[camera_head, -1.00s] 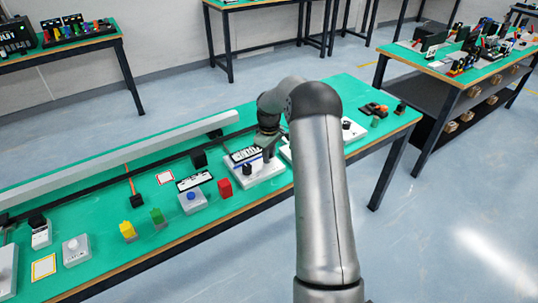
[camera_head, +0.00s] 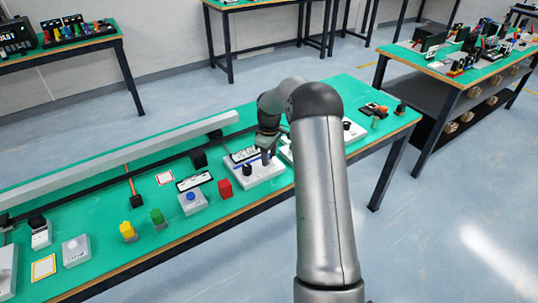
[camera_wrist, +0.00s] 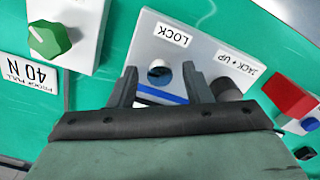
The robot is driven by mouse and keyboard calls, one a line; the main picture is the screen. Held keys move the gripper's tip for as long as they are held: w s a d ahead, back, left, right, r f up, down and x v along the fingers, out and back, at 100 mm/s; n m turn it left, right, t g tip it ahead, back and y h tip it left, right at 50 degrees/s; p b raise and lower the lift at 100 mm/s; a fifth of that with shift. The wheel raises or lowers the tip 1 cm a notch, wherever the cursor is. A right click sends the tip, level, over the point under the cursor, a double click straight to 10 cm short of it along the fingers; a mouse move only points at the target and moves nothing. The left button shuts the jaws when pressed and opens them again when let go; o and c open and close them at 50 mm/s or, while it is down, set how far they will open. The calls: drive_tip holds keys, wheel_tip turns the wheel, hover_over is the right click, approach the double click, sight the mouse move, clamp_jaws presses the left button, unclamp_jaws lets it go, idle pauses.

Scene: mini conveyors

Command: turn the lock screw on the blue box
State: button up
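The lock screw (camera_wrist: 160,72) is a round dark and light head on a pale grey box (camera_wrist: 205,52), beside a LOCK label (camera_wrist: 171,34). A blue strip (camera_wrist: 160,94) crosses the box below the screw; the box itself looks pale, not blue. My gripper (camera_wrist: 160,78) is open, its two dark fingers apart on either side of the screw in the wrist view. Whether they touch it or how high they are cannot be told. In the head view my gripper (camera_head: 266,155) is over the pale box (camera_head: 262,178), and the screw is not distinct there.
On the same box, a dark JACK UP knob (camera_wrist: 226,90) stands close to the right finger. A red block (camera_wrist: 291,97) is at the right. A pale box with a green knob (camera_wrist: 50,38) is at the left. Other small devices line the green bench (camera_head: 110,205).

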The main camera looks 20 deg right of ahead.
sight(269, 157)
wheel_tip(269, 157, up, 17)
drive_tip(key=shift+r, duration=0.2)
idle(0.4)
idle(0.3)
